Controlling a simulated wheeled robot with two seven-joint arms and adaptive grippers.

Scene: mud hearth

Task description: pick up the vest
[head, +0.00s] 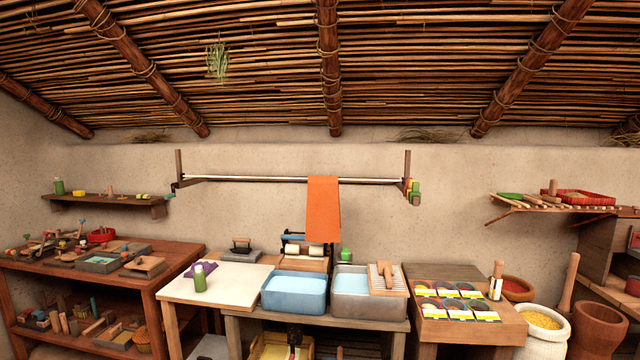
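No garment in view is plainly a vest. An orange cloth (323,208) hangs over the pale rail on the back wall, its lower end just above the work tables. A small crumpled purple cloth (207,267) lies on the white-topped table (230,287), behind a green bottle (200,280). I cannot tell whether either cloth is the vest. Neither of my grippers can be made out. A small dark shape shows below the blue basin, but I cannot tell what it is.
Two water basins, one blue (293,292) and one grey (360,308), stand at the middle. A yellow crate (262,346) sits below.

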